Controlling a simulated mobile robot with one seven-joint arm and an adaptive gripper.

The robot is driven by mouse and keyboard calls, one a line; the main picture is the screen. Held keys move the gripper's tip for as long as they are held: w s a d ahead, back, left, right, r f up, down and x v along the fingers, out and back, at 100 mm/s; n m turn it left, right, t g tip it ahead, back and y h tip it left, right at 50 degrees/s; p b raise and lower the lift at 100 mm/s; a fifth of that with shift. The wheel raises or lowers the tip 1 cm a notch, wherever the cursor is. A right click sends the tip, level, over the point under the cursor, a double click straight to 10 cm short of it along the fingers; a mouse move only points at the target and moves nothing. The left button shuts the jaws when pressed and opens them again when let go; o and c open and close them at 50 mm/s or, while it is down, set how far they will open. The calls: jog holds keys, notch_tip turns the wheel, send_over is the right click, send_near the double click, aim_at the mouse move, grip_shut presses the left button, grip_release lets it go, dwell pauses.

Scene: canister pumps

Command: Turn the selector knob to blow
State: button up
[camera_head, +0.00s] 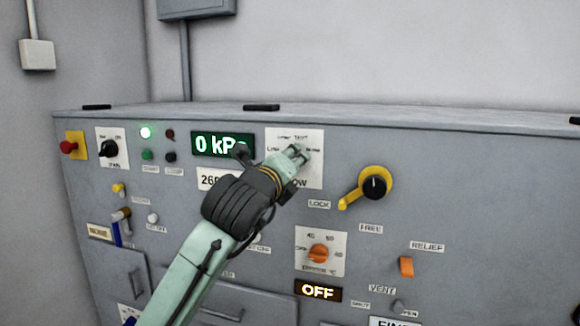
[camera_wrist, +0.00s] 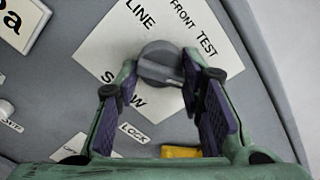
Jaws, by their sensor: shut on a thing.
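The selector knob (camera_wrist: 160,62) is dark grey and round, on a white label plate (camera_wrist: 95,45) marked LINE and FRONT TEST. A third marking ending in "OW" is partly hidden by my gripper. In the wrist view my gripper (camera_wrist: 163,78) has one finger on each side of the knob, shut on it. Which marking the knob points to cannot be told. In the head view my gripper (camera_head: 296,155) covers the knob, and the plate (camera_head: 315,138) shows around it.
A yellow lever with a black hub (camera_head: 374,187) sits right of the plate, near LOCK and FREE labels. An orange knob (camera_head: 318,253) is below, above an OFF display (camera_head: 318,290). A green "0 kPa" display (camera_head: 210,144) is left, partly behind my arm.

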jog(key=shift+r+m, duration=0.1)
jog(key=shift+m, duration=0.4)
jog(key=o, duration=1.1)
jog(key=shift+o, duration=0.2)
jog(key=v, duration=1.2)
